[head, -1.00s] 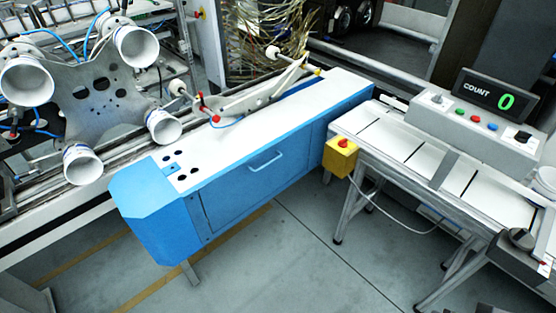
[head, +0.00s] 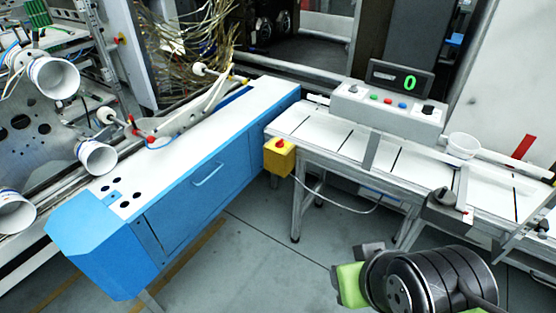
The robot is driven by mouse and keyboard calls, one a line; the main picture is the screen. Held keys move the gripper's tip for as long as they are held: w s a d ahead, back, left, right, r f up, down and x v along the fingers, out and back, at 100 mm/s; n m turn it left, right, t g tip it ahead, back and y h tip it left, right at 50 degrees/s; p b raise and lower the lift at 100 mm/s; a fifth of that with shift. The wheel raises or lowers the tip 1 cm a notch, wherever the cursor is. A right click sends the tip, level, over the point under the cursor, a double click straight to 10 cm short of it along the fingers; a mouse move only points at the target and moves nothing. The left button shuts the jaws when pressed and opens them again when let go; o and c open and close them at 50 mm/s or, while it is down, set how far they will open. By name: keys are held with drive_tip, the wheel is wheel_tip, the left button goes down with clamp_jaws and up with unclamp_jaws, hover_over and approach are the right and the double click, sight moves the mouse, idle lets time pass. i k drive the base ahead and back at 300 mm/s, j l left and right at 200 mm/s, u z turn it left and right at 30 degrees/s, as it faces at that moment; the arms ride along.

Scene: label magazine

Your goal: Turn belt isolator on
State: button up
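A black rotary knob (head: 443,197) on a dark base, which looks like the isolator, sits on the near side of the white belt table at right. Its pointer position is too small to read. My gripper's fingers cannot be made out clearly.
A yellow box with a red button (head: 280,155) hangs at the table's left end, with a cable below. A blue cabinet (head: 190,195) stands to the left. Floor between is clear.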

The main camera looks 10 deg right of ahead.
sight(279, 144)
drive_tip(key=i+u, duration=0.45)
drive_tip(key=i+l+u, duration=0.2)
drive_tip(key=i+u, duration=0.25)
drive_tip(key=i, duration=0.2)
drive_tip(key=i+l+u, duration=0.9)
drive_tip(key=i, duration=0.1)
